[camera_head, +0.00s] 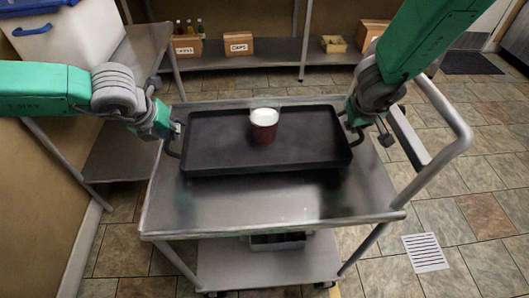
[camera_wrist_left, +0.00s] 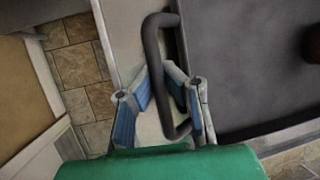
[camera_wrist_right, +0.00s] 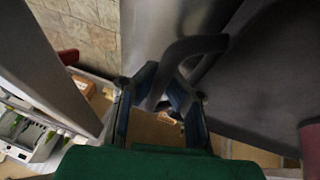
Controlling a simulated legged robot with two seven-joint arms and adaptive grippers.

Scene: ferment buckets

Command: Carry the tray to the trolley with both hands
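The black tray (camera_head: 222,158) is over the steel top of the trolley (camera_head: 290,205), toward its far side. It looks level; whether it touches the top, I cannot tell. A dark red cup with white contents (camera_head: 264,126) stands upright on the tray. My left gripper (camera_head: 172,131) is at the tray's left handle, and in the left wrist view its fingers (camera_wrist_left: 163,80) close around the black handle bar (camera_wrist_left: 152,45). My right gripper (camera_head: 352,126) is at the right handle; in the right wrist view its fingers (camera_wrist_right: 165,78) close around that bar (camera_wrist_right: 195,46).
The trolley's push handle (camera_head: 455,135) rises at the right. A steel table (camera_head: 135,60) with a white and blue bin (camera_head: 70,45) stands at the left. Cardboard boxes (camera_head: 238,44) sit on a low shelf behind. Tiled floor is clear at the right, with a drain grate (camera_head: 425,252).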

